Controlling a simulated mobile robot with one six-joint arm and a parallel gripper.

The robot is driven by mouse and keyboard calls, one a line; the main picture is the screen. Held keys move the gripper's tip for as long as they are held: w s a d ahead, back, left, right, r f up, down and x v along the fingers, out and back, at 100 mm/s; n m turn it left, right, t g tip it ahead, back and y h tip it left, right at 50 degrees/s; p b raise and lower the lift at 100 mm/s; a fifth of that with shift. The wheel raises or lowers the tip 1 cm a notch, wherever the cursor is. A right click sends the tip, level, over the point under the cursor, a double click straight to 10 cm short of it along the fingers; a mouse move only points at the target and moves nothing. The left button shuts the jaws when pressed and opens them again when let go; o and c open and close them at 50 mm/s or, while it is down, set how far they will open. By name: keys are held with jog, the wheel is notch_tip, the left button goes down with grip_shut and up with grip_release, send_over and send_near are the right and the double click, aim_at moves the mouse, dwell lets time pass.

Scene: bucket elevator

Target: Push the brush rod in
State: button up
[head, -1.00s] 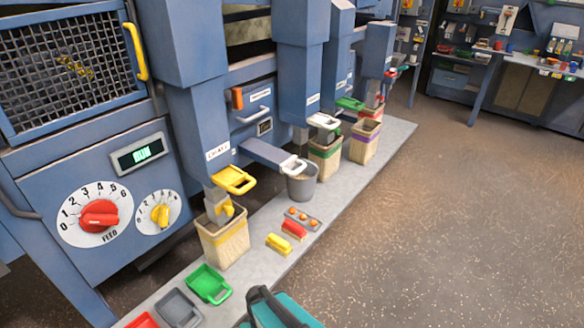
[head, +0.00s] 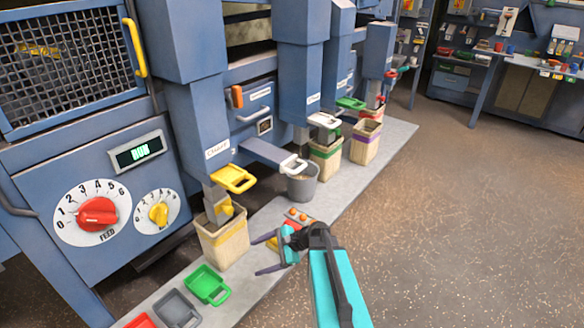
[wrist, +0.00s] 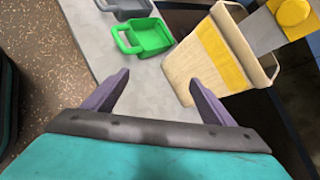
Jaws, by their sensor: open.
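No part is clearly recognisable as the brush rod. A short orange handle (head: 237,98) and a pale bar handle (head: 260,109) show on the blue machine front (head: 255,85); I cannot tell whether either belongs to the rod. My gripper (head: 259,255) is open and empty, low over the grey ledge in front of the yellow-banded bin, well below and to the right of those handles. In the wrist view its two dark fingers (wrist: 160,80) are spread apart, with the grey ledge between them and nothing held.
The yellow-banded bin (head: 222,240) stands under a spout with a yellow slide gate (head: 232,178). A grey bucket (head: 301,185) and further bins stand along the ledge (head: 385,150). Green (head: 208,285) and grey scoops (head: 177,309) lie nearby. Open floor (head: 470,220) spreads right.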

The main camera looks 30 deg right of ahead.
jog(key=w+d+r+m+t, duration=0.4)
jog(key=d+r+m+t, duration=0.15)
jog(key=d+r, duration=0.6)
jog(key=m+t+h+b, duration=0.1)
jog(key=m+t+h, duration=0.2)
jog(key=m+t, duration=0.3)
send_near(291, 163)
jog(key=v, duration=0.4)
jog(key=shift+s+d+r+m+g, duration=0.2)
jog(key=shift+r+m+g, duration=0.15)
jog(key=shift+r+g, duration=0.1)
jog(key=shift+w+a, duration=0.1)
jog(key=shift+w, duration=0.05)
jog(key=p+x, duration=0.1)
jog(key=x, duration=1.2)
jog(key=shift+w+a+f, duration=0.1)
jog(key=shift+w, duration=0.2)
jog(key=c, duration=1.2)
